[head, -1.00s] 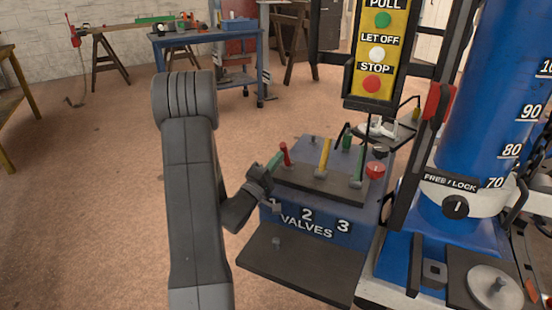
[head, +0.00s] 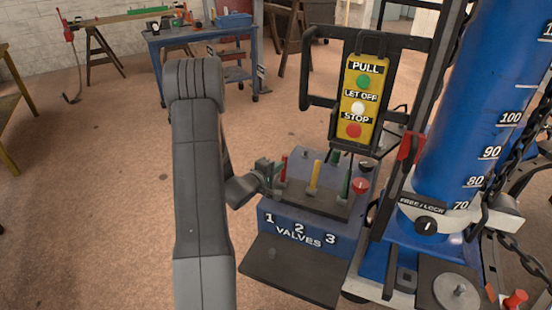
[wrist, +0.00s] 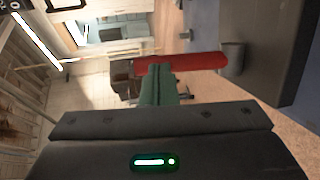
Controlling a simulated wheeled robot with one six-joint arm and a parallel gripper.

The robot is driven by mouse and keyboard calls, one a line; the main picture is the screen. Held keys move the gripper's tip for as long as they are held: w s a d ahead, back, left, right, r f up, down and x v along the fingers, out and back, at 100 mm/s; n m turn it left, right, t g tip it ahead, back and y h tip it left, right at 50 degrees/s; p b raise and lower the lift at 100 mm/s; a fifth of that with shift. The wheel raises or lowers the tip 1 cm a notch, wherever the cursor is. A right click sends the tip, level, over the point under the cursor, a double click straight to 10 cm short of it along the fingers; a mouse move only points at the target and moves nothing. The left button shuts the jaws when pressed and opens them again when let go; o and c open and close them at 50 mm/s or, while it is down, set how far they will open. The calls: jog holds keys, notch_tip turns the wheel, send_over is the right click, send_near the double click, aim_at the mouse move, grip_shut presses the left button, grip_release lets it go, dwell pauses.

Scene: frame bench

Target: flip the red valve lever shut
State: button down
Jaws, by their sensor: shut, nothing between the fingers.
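The red valve lever (head: 283,170) stands roughly upright at the left of the valve block (head: 300,225), above the number 1. In the wrist view the red lever (wrist: 185,62) lies across the picture, its base toward the dark block at right. My gripper (head: 272,172) is just left of the lever in the head view. Its green fingers (wrist: 160,85) are shut with nothing between them. Their tips overlap the lever's near edge in the wrist view; I cannot tell whether they touch it.
A yellow lever (head: 315,176) and a green lever (head: 346,184) stand to the right on the same block. A hanging yellow button panel (head: 358,100) and a blue column (head: 455,130) rise at right.

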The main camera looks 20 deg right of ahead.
jog(key=shift+w+d+r+g+y+p, duration=0.3)
jog(key=shift+d+y+p, duration=0.2)
jog(key=shift+p, duration=1)
jog(key=shift+w+d+r+g+y+p, duration=0.15)
jog(key=shift+w+d+g+y+p, duration=0.3)
jog(key=shift+p, duration=1)
jog(key=shift+w+d+f+p, duration=0.2)
jog(key=shift+p, duration=0.7)
jog(key=shift+w+d, duration=0.1)
